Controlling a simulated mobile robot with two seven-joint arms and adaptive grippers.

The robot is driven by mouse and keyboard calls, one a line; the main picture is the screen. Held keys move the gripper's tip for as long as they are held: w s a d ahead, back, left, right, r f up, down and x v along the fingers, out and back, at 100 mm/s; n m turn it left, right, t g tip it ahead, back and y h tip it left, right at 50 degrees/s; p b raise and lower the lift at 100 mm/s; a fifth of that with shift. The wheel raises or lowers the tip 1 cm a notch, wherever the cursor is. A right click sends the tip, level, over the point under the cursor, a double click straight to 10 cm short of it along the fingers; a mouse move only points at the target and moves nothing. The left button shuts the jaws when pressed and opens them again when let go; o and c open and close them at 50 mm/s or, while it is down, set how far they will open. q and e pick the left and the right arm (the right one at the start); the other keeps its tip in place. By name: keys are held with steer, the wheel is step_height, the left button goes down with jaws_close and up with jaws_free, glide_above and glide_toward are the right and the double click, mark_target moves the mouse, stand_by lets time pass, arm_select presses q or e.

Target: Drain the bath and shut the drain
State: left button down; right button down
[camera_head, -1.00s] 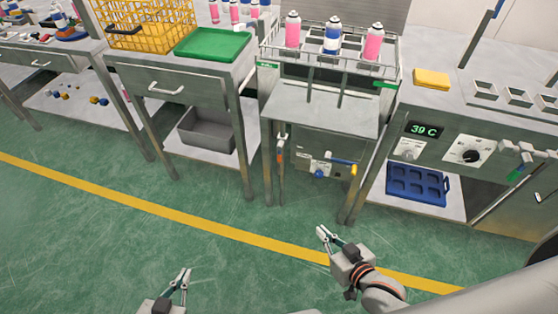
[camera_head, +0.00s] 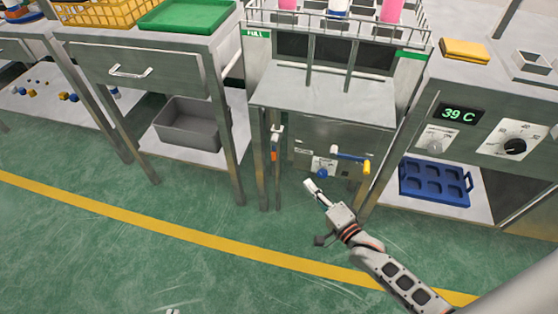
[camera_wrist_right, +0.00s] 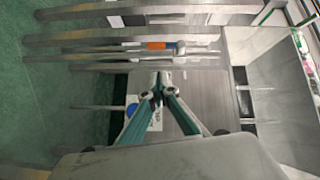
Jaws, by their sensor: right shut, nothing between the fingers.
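The steel bath (camera_head: 325,98) stands at centre, with a dark window, a green FULL label and bottles above. On its lower front panel are a blue round knob (camera_head: 319,173) and a valve lever with a blue bar and yellow end (camera_head: 366,166). A pipe with an orange piece (camera_head: 274,156) runs down its left side; the orange piece shows in the right wrist view (camera_wrist_right: 157,45). My right gripper (camera_head: 309,185) is shut and empty, in front of and below the panel, apart from the lever. Only a tip of my left gripper (camera_head: 172,311) shows at the bottom edge.
A bench with a grey bin (camera_head: 190,125) on its shelf stands left. A steel unit reading 39 C (camera_head: 460,114) stands right, with a blue tray (camera_head: 435,183) below. Table legs flank the bath. The green floor in front is clear.

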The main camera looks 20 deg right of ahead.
mark_target(275, 147)
arm_select(q)
steer(key=shift+s+d+f+b, duration=0.15)
steer(key=shift+f+b, duration=0.15)
steer(key=shift+b, duration=0.2)
arm_select(e)
steer(key=shift+w+d+f+m+t, duration=0.3)
steer(key=shift+w+d+f+m, duration=0.5)
steer(key=shift+w+m, duration=0.25)
steer(key=shift+a, duration=0.1)
